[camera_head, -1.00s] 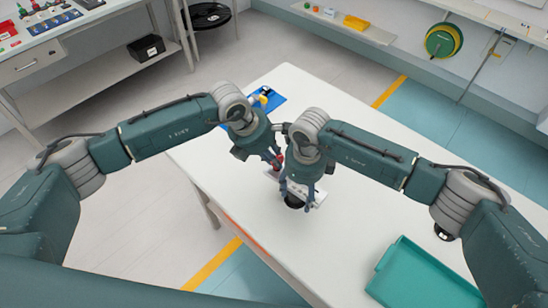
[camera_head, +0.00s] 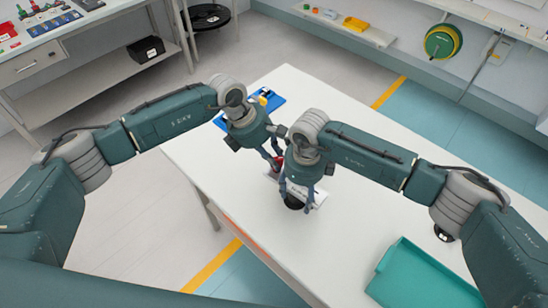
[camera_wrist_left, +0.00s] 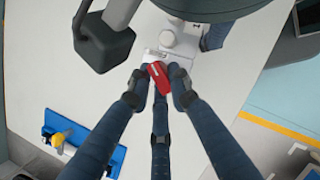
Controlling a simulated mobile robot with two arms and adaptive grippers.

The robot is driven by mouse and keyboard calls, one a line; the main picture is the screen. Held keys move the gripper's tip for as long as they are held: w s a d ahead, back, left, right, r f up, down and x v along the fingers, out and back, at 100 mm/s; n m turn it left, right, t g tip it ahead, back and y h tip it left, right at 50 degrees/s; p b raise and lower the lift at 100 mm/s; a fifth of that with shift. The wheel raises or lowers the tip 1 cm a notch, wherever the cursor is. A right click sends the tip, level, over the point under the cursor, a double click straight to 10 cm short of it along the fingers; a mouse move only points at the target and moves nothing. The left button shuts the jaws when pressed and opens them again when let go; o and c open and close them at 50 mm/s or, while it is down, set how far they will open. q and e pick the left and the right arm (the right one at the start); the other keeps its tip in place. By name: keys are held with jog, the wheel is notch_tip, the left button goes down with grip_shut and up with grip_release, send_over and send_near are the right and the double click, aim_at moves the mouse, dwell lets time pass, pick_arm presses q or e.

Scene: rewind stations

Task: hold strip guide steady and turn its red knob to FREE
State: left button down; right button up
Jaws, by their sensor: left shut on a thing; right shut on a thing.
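The strip guide (camera_head: 319,197) is a small white and grey device on the white table, largely covered by my right gripper in the head view. Its pale body also shows in the left wrist view (camera_wrist_left: 181,43). My right gripper (camera_head: 297,199) is shut on the strip guide from above. The red knob (camera_wrist_left: 158,76) sits at the guide's side facing my left gripper. My left gripper (camera_wrist_left: 158,84) is shut on the knob, with fingers on both sides of it. I cannot read any FREE mark or the knob's setting.
A blue tray (camera_head: 272,103) with a yellow item lies at the table's far left corner. A teal tray (camera_head: 425,272) lies at the near right. The white table (camera_head: 375,210) is clear between the guide and the teal tray. Both arms are close together over the guide.

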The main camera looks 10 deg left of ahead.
pick_arm(q)
jog(key=c, duration=1.8)
grip_release()
jog(key=shift+c, duration=0.2)
jog(key=v, duration=1.2)
pick_arm(e)
jog(key=o, duration=1.5)
jog(key=shift+o, duration=0.2)
